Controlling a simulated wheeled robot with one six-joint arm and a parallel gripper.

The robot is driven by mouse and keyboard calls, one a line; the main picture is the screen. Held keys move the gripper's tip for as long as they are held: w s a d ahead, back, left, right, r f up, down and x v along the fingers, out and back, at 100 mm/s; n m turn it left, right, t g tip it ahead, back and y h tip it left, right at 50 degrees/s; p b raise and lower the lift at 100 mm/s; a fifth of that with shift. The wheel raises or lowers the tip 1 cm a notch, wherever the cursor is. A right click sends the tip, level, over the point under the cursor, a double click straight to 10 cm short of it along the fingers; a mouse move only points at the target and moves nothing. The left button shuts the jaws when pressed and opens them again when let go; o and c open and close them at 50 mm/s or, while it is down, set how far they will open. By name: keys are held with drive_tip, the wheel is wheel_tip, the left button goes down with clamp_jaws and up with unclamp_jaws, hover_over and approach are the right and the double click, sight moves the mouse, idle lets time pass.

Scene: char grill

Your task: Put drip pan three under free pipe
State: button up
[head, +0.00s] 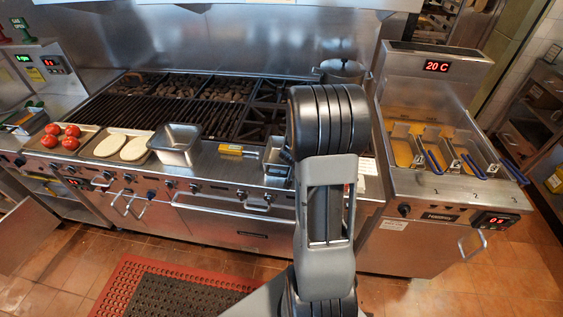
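I cannot pick out drip pan three or the free pipe in this head view. A deep empty steel pan (175,146) stands on the front ledge of the grill, but nothing marks it as a drip pan. My arm rises through the middle right of the picture and hides part of the grill front and the ledge. My gripper cannot be made out; the arm's upper joint covers the area behind it.
The char grill (150,98) spans the back. Tomatoes (71,136) and pale oval pieces (121,147) lie on trays at left. A lower cabinet door (28,236) stands open. A fryer (440,178) stands at right. A red-edged mat (160,290) lies on the tiled floor.

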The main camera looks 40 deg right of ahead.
clamp_jaws()
idle(0.3)
idle(0.5)
